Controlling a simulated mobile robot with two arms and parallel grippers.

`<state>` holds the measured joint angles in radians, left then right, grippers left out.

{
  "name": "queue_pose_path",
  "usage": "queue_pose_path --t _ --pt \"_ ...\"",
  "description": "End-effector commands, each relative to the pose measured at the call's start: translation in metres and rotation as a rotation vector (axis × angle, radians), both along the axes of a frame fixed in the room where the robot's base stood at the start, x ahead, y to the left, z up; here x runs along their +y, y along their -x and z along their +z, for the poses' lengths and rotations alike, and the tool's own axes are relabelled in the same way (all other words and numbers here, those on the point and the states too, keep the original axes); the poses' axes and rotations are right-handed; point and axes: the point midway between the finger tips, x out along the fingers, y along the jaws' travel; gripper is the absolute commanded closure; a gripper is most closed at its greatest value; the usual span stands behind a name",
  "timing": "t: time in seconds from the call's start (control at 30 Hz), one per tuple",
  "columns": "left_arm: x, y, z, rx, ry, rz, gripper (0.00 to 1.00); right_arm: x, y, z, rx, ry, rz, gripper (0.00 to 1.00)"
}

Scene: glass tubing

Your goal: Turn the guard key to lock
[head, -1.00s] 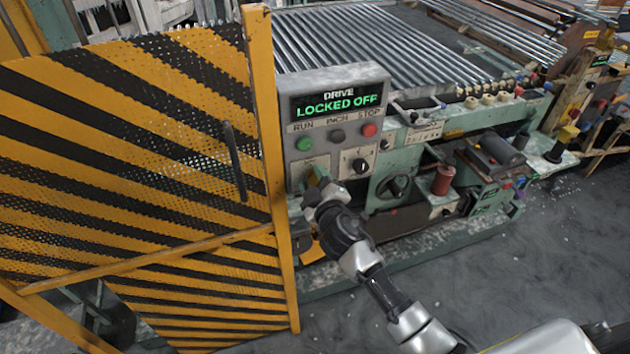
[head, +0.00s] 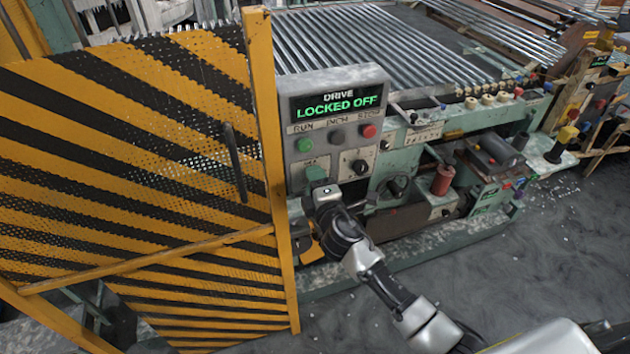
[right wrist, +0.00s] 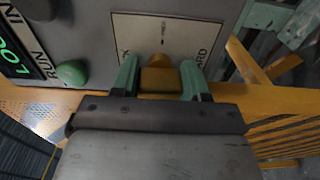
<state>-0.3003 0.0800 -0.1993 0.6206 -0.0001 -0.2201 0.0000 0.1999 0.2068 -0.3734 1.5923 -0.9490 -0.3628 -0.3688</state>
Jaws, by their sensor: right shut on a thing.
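The guard key (right wrist: 160,79) shows in the right wrist view as a brass-yellow block in front of a pale label plate (right wrist: 165,40). My right gripper (right wrist: 160,84) has its two green fingers closed on either side of the key. In the head view the right gripper (head: 316,181) is at the lower left of the grey control panel (head: 344,155), and it hides the key there. My left gripper is not in view.
A yellow-and-black striped guard gate (head: 130,150) with a dark handle (head: 234,162) stands just left of the panel. Green RUN (head: 305,145), grey INCH and red STOP (head: 369,131) buttons sit above the gripper. A dark selector knob (head: 360,167) is to its right.

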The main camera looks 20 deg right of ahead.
Motion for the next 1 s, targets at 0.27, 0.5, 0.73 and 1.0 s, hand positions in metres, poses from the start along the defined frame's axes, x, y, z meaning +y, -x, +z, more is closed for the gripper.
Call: queue_pose_path --t 0.27,0.5,0.73,1.0 --pt "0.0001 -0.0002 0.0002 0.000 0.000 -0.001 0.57 0.0002 0.0004 -0.0017 0.002 0.029 0.000 0.79" --pt "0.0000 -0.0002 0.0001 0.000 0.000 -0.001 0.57 0.0002 0.0005 -0.0019 0.002 0.030 0.000 0.79" --pt "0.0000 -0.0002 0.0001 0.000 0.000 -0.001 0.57 0.0001 0.0003 -0.0014 0.001 0.028 0.000 0.30" --pt "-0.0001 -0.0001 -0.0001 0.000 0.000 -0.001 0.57 0.0000 0.0012 -0.0009 0.000 0.027 0.000 0.30"
